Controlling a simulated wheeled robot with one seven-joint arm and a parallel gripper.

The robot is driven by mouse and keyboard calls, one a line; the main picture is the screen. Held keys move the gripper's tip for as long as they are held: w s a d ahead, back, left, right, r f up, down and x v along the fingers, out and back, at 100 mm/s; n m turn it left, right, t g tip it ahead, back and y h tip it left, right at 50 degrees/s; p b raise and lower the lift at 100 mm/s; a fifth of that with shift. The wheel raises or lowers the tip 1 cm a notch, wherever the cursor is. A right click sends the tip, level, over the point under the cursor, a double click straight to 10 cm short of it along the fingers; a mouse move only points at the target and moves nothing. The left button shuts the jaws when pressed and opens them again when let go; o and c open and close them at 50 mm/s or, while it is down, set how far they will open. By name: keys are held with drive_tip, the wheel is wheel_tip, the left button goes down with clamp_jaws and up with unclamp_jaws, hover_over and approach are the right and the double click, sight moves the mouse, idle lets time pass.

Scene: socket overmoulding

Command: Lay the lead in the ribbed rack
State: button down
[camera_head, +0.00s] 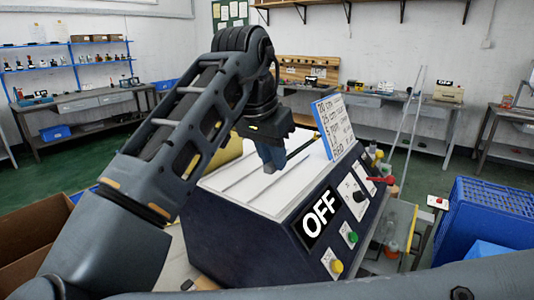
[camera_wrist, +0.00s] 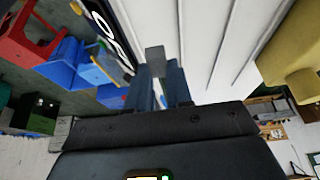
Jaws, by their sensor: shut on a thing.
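My gripper (camera_head: 270,156) is low over the pale sloping top (camera_head: 240,182) of the dark blue machine. In the wrist view its blue-grey fingers (camera_wrist: 161,88) are shut on a small grey block (camera_wrist: 155,60), which seems to be an end of the lead. The rest of the lead cannot be made out. Thin dark ridges or slots run along the pale top, and they also show in the wrist view (camera_wrist: 221,45). I cannot tell whether this top is the ribbed rack, or whether the block touches it.
The machine's front has an OFF sign (camera_head: 320,216), buttons and a red lever (camera_head: 384,180). A white text board (camera_head: 335,126) stands at its far edge. A yellow body (camera_wrist: 290,50) is beside the pale top. Blue crates (camera_head: 487,215) stand at right; a cardboard box (camera_head: 32,235) is at left.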

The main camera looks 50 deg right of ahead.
sight(276, 197)
drive_tip(key=shift+a, duration=0.1)
drive_tip(key=shift+a+f, duration=0.1)
drive_tip(key=shift+f, duration=0.15)
drive_tip(key=shift+f+b, duration=1.95)
drive_tip(key=shift+f, duration=1.2)
drive_tip(key=c, duration=0.9)
unclamp_jaws()
drive_tip(key=shift+c, duration=0.2)
drive_tip(key=shift+r, duration=0.1)
drive_tip(key=v, duration=0.7)
drive_tip(key=shift+a+r, duration=0.15)
drive_tip(key=shift+r, duration=0.2)
